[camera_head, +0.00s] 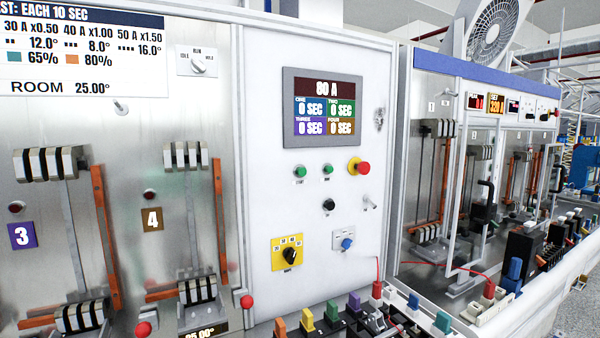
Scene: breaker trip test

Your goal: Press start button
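Two green round buttons, the left one (300,171) and the right one (327,170), sit side by side on the white control panel (260,120), below the display. Their labels are too small to read surely, so I cannot tell which is the start button. The display (322,107) reads 80 A, with ONE, TWO, THREE and FOUR each at 0 SEC. A red mushroom button on a yellow base (363,168) is to their right. Neither of my grippers shows in the head view.
A black knob (329,205), a toggle switch (369,203), a yellow-plated selector (289,256) and a blue knob (347,243) sit lower on the panel. Colored terminal blocks (332,312) line the front ledge. Breaker rigs flank the panel. The space before the buttons is clear.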

